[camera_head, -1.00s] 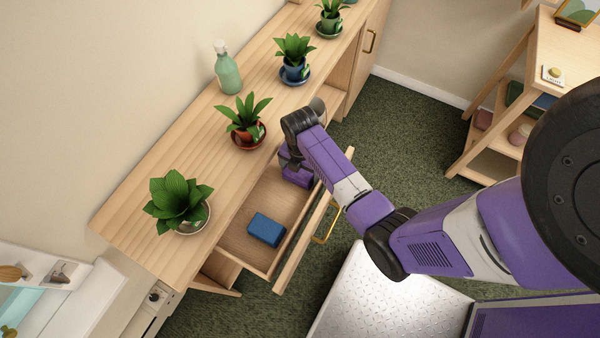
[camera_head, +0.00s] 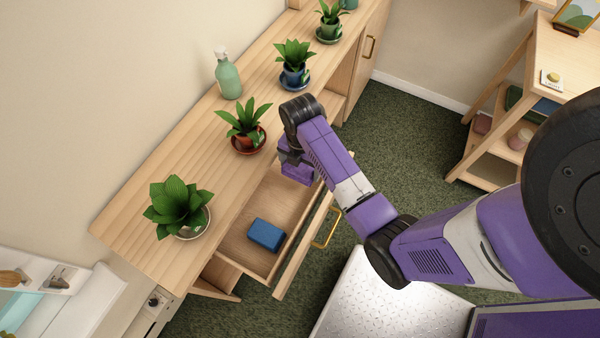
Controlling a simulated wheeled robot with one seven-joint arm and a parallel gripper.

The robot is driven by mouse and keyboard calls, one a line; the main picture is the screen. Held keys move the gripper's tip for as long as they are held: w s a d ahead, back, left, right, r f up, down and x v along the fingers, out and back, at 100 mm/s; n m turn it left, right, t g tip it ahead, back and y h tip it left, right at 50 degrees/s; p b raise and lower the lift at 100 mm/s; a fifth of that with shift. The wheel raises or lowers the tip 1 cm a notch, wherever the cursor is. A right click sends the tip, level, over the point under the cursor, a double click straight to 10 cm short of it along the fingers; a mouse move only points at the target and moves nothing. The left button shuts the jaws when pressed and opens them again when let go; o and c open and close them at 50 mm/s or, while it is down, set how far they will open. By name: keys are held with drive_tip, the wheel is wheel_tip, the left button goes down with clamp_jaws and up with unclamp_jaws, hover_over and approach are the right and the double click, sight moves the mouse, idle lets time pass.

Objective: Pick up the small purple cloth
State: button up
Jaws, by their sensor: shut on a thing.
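My gripper (camera_head: 296,172) points down over the far end of the open drawer (camera_head: 238,246), below my dark wrist. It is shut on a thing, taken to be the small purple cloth. My arm and the gripper's purple body hide the fingertips, and I cannot make out the cloth apart from them. A blue block (camera_head: 265,235) lies at the near end of the drawer, apart from the gripper.
A wooden sideboard (camera_head: 130,226) holds several potted plants and a green bottle (camera_head: 228,75) behind the drawer. The drawer front has a brass handle (camera_head: 327,230). A wooden shelf unit (camera_head: 570,62) stands at the right. Green carpet (camera_head: 400,140) lies clear between them.

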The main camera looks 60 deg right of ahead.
sight(300, 167)
wheel_tip(300, 167, up, 14)
drive_tip(key=p, duration=0.4)
drive_tip(key=shift+f, duration=0.1)
